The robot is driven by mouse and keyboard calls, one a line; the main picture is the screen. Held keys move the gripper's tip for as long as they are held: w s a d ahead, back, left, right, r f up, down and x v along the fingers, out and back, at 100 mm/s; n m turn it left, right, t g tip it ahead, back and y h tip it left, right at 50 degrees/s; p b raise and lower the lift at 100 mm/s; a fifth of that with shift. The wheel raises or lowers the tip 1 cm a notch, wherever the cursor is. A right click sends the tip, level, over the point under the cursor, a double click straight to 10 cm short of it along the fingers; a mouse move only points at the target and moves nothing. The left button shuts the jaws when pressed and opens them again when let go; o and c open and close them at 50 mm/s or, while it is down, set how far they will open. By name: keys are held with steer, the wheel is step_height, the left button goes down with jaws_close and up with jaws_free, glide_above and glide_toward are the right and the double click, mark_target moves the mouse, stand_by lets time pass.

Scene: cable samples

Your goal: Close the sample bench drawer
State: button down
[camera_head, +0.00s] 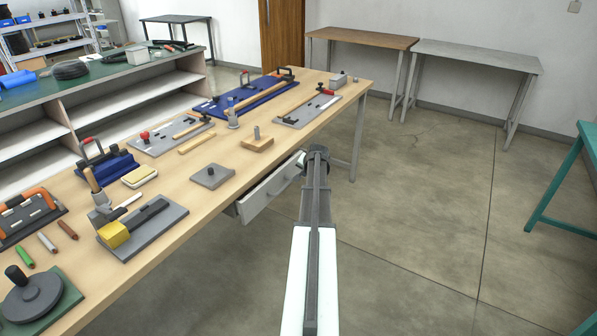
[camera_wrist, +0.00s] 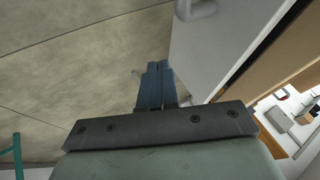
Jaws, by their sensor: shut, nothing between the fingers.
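The drawer (camera_head: 268,194) is a light grey box under the front edge of the wooden sample bench (camera_head: 190,232). It stands partly pulled out. Its front bears a pale handle (camera_head: 285,179), which also shows at the top of the wrist view (camera_wrist: 197,9). In the wrist view the grey drawer front (camera_wrist: 213,50) lies just right of my gripper (camera_wrist: 155,68). My gripper is shut and empty, with its dark fingers together. In the head view my gripper (camera_head: 318,154) is beside the far end of the drawer front; its fingertips are hard to make out, and contact cannot be told.
Tools, boards and blocks, including a grey block with a peg (camera_head: 211,175), lie on the bench top. The floor (camera_head: 420,200) right of the bench is clear. A teal table (camera_head: 570,185) stands at the right edge, and two tables stand by the back wall.

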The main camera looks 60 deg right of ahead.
steer(key=v, duration=0.8)
steer(key=s+a+f+m+g+y, duration=0.1)
steer(key=s+a+f, duration=0.1)
steer(key=s+f, duration=0.9)
steer(key=a+f+m+t+y, duration=0.2)
steer(key=a+f+m, duration=0.1)
steer(key=a+f, duration=0.65)
steer(key=m+t+y, duration=0.2)
steer(key=m+t, duration=0.9)
steer(key=m, duration=0.4)
glide_toward(259, 202)
steer(key=w, duration=0.6)
steer(key=shift+w+a+f, duration=0.1)
steer(key=shift+w+f, duration=0.05)
steer(key=shift+w, duration=0.25)
